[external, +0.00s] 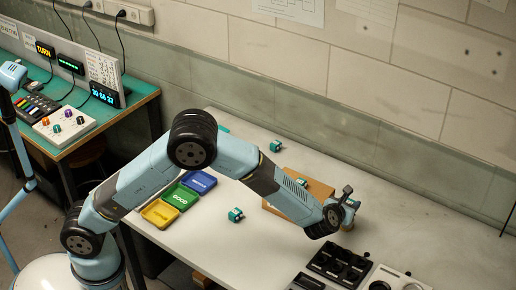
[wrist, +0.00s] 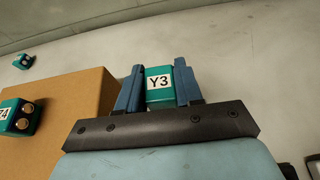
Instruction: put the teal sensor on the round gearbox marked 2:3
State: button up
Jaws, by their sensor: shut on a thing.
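My gripper (wrist: 157,78) is shut on a teal block labelled Y3 (wrist: 158,92), held between its two blue fingers in the wrist view. In the external view my gripper (external: 349,212) is over the right part of the white bench, just right of a cardboard box; the held block is hard to make out there. Round parts on a white plate (external: 412,286) show at the lower right edge of the external view, partly cut off. I cannot read a 2:3 mark in either view.
Other teal blocks lie on the bench (external: 276,146) (external: 236,215), and one labelled Z4 (wrist: 20,117) sits on the cardboard box (wrist: 75,95). A black tray (external: 338,262) is at the front. Yellow, green and blue trays (external: 181,196) stand left. The bench's back right is clear.

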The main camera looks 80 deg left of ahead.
jog(key=shift+w+f, duration=0.3)
jog(key=shift+f, duration=1.6)
jog(key=o, duration=1)
